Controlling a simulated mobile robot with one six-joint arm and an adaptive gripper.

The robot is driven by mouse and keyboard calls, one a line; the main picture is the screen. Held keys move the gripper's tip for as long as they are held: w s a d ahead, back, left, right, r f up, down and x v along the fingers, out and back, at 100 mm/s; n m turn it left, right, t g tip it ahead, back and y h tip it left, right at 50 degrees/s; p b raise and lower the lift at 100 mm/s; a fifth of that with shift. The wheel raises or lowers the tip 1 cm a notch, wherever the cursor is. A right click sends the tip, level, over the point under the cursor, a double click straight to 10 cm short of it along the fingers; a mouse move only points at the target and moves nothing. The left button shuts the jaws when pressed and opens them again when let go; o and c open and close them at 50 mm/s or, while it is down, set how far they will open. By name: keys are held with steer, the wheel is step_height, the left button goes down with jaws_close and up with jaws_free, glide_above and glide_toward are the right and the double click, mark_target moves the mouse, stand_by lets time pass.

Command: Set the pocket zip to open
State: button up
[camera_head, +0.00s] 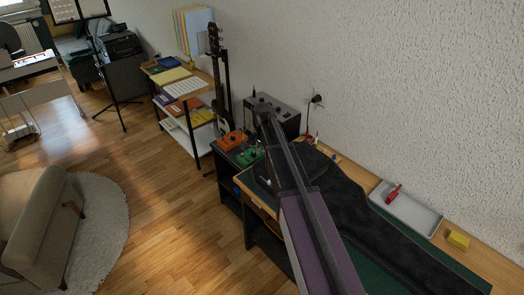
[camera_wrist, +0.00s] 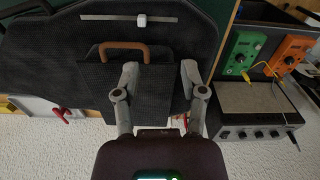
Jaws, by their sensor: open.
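A black instrument bag (camera_head: 355,210) lies on the long bench along the wall; in the wrist view the bag (camera_wrist: 50,60) fills the upper left. A thin grey zip track (camera_wrist: 105,18) runs across it, with a pale slider (camera_wrist: 141,20) a little right of the track's middle. A brown handle (camera_wrist: 125,46) lies on the bag below the track. My gripper (camera_wrist: 158,72) is open and empty over the bag, its two fingers apart, with the slider beyond the fingertips. In the head view my arm covers part of the bag and I cannot make out the fingers.
A grey amplifier (camera_wrist: 255,110) stands right of the bag, with a green pedal (camera_wrist: 243,52) and an orange pedal (camera_wrist: 288,52) beyond. A white tray (camera_head: 405,210) holding a red tool (camera_head: 393,194) and a yellow block (camera_head: 458,240) lie by the wall. A guitar (camera_head: 217,75) stands behind.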

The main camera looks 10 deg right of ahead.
steer(key=s+n, duration=1.1)
steer(key=s, duration=1.2)
steer(key=shift+s, duration=0.4)
